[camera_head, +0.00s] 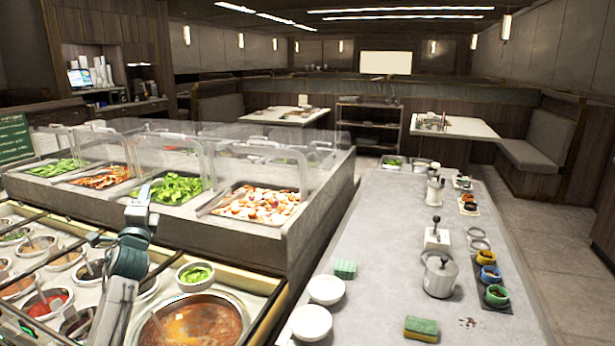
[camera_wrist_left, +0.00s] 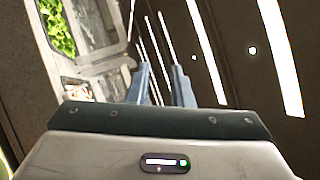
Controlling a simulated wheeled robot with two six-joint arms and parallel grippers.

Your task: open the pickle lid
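I cannot tell any pickle lid apart in these views. The sauce wells (camera_head: 44,301) fill the lower left of the head view, several of them with spoons in them. A small white bowl of green pieces (camera_head: 196,274) sits behind a large pot of orange-red soup (camera_head: 196,325). My left gripper (camera_head: 141,194) is raised above the wells, fingers pointing up and away, touching nothing I can make out. In the left wrist view its two fingers (camera_wrist_left: 163,85) stand apart with nothing between them. My arm hides some of the wells. My right gripper is out of view.
Clear covers (camera_head: 262,165) stand over the salad trays behind the wells.

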